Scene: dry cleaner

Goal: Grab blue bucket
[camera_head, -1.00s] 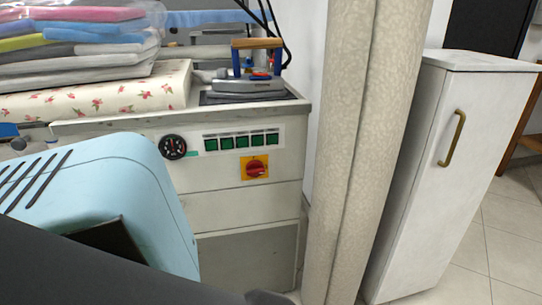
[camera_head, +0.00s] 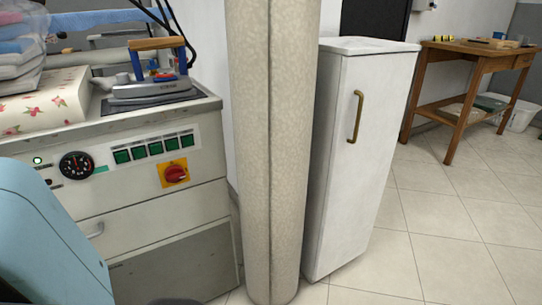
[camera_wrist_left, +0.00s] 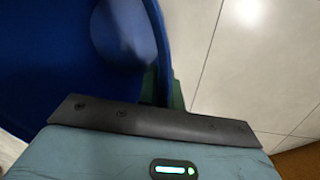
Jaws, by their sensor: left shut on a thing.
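The blue bucket (camera_wrist_left: 60,60) fills the upper left of the left wrist view. Its curved rim runs down to my left gripper (camera_wrist_left: 167,85), which is shut on the rim. A green finger part shows beside the rim. The dark bar of the gripper hides where the lower part of the bucket continues. I cannot make out the blue bucket in the head view. My right gripper is in neither view.
A white cabinet (camera_head: 365,180) stands beside a tall beige column (camera_head: 270,150). An ironing machine (camera_head: 150,215) with an iron (camera_head: 150,88) is at the left. A wooden table (camera_head: 470,65) stands at the back right, with a white bin (camera_head: 522,118) beside it. Tiled floor (camera_head: 440,240) is clear at the right.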

